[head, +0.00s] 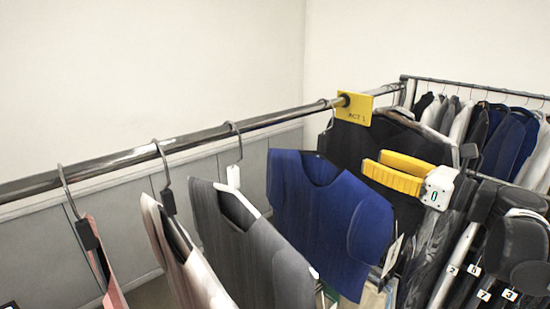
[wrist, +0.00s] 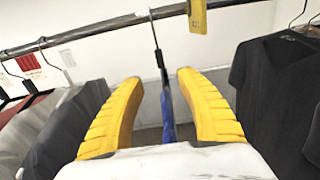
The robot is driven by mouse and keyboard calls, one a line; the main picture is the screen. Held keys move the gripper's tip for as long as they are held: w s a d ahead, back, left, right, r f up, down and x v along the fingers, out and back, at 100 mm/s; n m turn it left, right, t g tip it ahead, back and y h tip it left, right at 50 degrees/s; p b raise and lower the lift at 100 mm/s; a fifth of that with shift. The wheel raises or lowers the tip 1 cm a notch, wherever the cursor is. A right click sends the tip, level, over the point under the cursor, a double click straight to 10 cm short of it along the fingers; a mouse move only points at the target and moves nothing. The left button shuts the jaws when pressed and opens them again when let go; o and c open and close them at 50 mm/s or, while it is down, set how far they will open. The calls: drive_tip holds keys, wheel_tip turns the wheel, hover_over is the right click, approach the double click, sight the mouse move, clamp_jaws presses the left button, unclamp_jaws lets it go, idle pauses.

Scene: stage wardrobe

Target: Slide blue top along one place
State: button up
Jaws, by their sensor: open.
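The blue top (head: 330,220) hangs from the rail (head: 130,156) just left of the yellow ACT 1 tag (head: 356,108). A grey top hangs to its left. In the head view my gripper (head: 370,165) is at the right of the blue top, with its yellow fingers pointing towards it. In the wrist view the open fingers of my gripper (wrist: 158,85) stand on either side of the blue top (wrist: 168,115), which shows edge-on as a narrow strip under its dark hanger neck (wrist: 158,60). I cannot tell whether either finger touches it.
The grey top (head: 250,250), a cream top (head: 175,250) and a pink top (head: 105,270) hang further left. A black top (wrist: 275,90) hangs right of the tag. In the wrist view, bare rail lies left of the blue top's hook. A second crowded rack stands behind right.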

sight(324, 144)
drive_tip(key=x, duration=0.3)
drive_tip(key=shift+w+a+f, duration=0.1)
drive_tip(key=shift+a+f, duration=0.05)
drive_tip(key=shift+x, duration=6.05)
drive_tip(key=shift+s+a+p, duration=0.8)
drive_tip(key=shift+s+a, duration=3.75)
drive_tip(key=shift+a, duration=1.65)
drive_tip(key=d+p+v, duration=0.1)
drive_tip(key=p+v, duration=0.1)
drive_tip(key=v, duration=1.1)
drive_tip(key=shift+w+p, duration=0.3)
drive_tip(key=shift+w, duration=0.05)
